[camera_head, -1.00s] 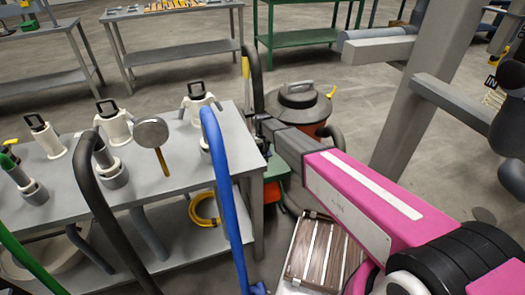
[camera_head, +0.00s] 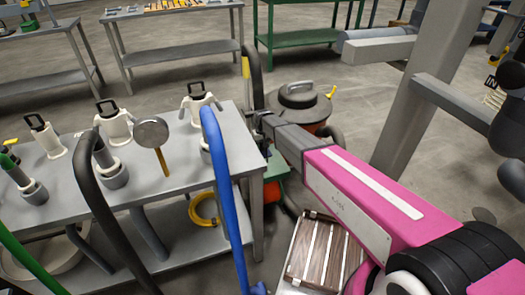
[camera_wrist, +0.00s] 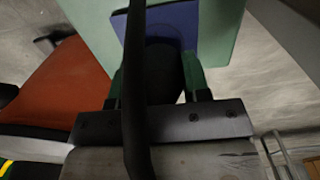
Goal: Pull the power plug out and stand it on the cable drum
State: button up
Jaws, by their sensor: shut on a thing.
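My gripper (camera_wrist: 158,88) is shut on a dark, rounded thing between its two fingers, which looks like the power plug (camera_wrist: 170,72). A black cable (camera_wrist: 134,50) runs from top to bottom close in front of the wrist camera and hides part of the plug. Behind the plug is a blue face (camera_wrist: 185,28) on a pale green panel (camera_wrist: 228,35). I cannot tell whether the plug is seated in the blue face or apart from it. In the head view my gripper is mostly hidden at the far end of my pink arm. I cannot pick out the cable drum for certain.
An orange vacuum with a grey lid (camera_head: 297,98) stands just beyond my gripper. A grey workbench (camera_head: 190,165) with canisters and hoses is on the left. A slatted wooden crate (camera_head: 322,250) lies below my arm. A grey post (camera_head: 420,80) rises on the right.

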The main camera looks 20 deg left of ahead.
jog(key=shift+r, duration=1.8)
send_near(271, 168)
jog(key=shift+s+f, duration=0.1)
jog(key=shift+s, duration=0.1)
jog(key=shift+f, duration=3)
jog(key=shift+f, duration=0.5)
jog(key=o, duration=1.3)
